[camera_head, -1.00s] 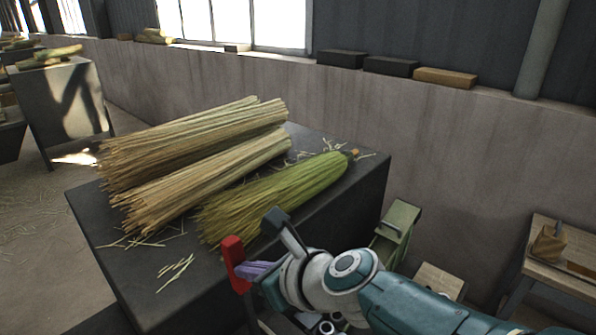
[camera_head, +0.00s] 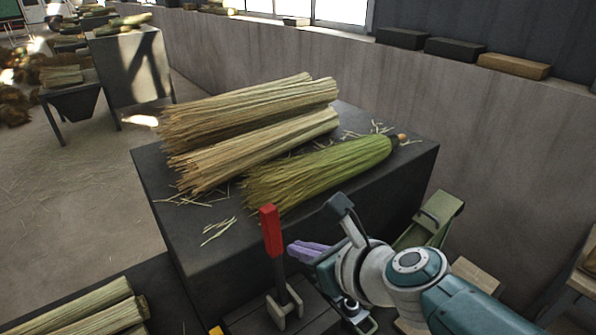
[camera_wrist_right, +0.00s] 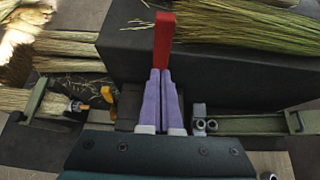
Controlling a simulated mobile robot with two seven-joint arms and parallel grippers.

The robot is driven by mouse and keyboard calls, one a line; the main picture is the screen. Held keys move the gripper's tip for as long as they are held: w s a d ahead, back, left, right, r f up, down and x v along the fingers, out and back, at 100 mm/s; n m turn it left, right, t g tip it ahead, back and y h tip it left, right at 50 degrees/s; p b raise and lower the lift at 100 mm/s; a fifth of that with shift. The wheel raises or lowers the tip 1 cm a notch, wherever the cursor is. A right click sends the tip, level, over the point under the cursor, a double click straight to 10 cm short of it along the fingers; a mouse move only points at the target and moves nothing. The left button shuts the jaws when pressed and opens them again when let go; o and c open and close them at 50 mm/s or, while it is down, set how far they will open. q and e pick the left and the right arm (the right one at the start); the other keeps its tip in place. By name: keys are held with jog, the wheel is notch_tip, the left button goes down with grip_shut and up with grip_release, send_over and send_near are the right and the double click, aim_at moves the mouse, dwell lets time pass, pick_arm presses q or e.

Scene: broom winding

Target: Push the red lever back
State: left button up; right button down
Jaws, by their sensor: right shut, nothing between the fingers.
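The red lever (camera_head: 271,231) stands nearly upright on a dark post in a grey bracket, in front of the dark block. In the right wrist view the red lever (camera_wrist_right: 164,42) rises just past the tips of the shut purple fingers (camera_wrist_right: 160,74). I cannot tell whether the fingertips touch it. My left gripper does not show.
A dark block (camera_head: 200,262) bears two tan straw bundles (camera_head: 250,125) and a green bundle (camera_head: 320,170). A green metal part (camera_head: 436,215) is right of my right wrist. More straw (camera_head: 85,310) lies at the lower left. A wall runs behind.

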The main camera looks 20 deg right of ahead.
pick_arm(q)
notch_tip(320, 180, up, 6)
jog(key=p, duration=0.4)
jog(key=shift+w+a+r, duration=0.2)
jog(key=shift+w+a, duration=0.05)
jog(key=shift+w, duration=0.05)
pick_arm(e)
jog(key=s+d+r, duration=0.1)
jog(key=s+r, duration=0.3)
jog(key=r, duration=0.3)
jog(key=shift+s+d, duration=0.2)
jog(key=shift+s, duration=0.05)
jog(key=shift+r, duration=0.1)
